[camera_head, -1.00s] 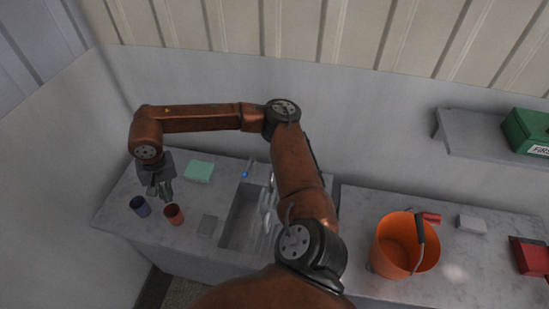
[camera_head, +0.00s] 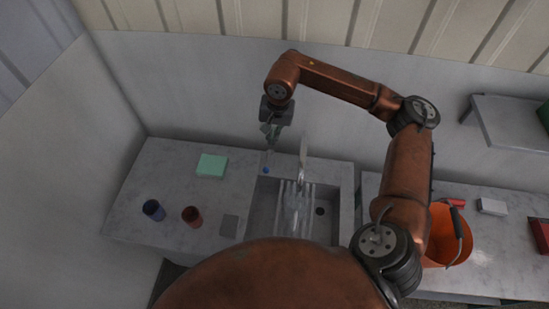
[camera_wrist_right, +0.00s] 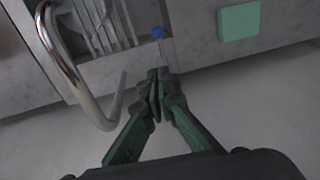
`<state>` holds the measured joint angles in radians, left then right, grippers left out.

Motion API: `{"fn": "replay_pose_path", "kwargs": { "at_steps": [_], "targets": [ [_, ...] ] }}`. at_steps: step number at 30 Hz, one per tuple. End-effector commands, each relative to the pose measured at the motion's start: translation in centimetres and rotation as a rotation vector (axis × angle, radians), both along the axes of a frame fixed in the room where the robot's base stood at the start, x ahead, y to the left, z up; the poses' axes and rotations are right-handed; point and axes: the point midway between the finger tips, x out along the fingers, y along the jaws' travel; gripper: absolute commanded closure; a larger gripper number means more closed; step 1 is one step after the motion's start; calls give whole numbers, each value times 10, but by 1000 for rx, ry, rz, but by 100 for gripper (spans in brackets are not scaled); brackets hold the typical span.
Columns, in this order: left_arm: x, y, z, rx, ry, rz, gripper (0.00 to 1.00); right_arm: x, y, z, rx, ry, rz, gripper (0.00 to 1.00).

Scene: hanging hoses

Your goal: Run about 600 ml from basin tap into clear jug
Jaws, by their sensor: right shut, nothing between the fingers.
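The chrome basin tap (camera_head: 302,160) rises at the back of the sink; its curved spout (camera_wrist_right: 68,75) fills the left of the right wrist view. A small blue-tipped lever or knob (camera_head: 265,170) is left of the tap, and its blue end (camera_wrist_right: 158,32) shows beyond my fingertips. My right gripper (camera_head: 270,134) is shut and empty, pointing down above the blue end. In the wrist view my fingers (camera_wrist_right: 157,98) appear apart from it. I cannot make out a clear jug; pale see-through bars or slats (camera_head: 292,205) show in the sink. My left gripper is out of view.
The sink basin (camera_head: 324,228) has a dark drain. On the left counter are a blue cup (camera_head: 153,210), a red-brown cup (camera_head: 192,216), a green pad (camera_head: 212,165) and a grey pad (camera_head: 229,226). An orange bucket (camera_head: 452,240) stands right of the sink, partly behind my arm.

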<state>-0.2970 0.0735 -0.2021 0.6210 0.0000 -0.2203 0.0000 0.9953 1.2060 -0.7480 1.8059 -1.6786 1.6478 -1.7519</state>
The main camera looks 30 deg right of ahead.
Motion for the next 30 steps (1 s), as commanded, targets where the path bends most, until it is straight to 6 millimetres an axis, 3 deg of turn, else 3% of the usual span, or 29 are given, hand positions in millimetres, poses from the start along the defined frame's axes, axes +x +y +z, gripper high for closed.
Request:
{"fn": "replay_pose_path", "kwargs": {
  "at_steps": [3,6,9,14,20,30],
  "targets": [
    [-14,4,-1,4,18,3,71,-3,-7,0,-2,1,-12,100],
    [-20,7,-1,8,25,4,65,-4,-9,0,-2,0,-16,100],
    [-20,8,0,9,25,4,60,-4,-9,0,-2,0,-16,100],
    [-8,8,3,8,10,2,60,-3,-7,-11,-1,2,-15,100],
    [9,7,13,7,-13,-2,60,1,-5,-45,0,5,-14,100],
    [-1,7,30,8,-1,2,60,6,5,-108,2,3,-10,100]
  ]
}}
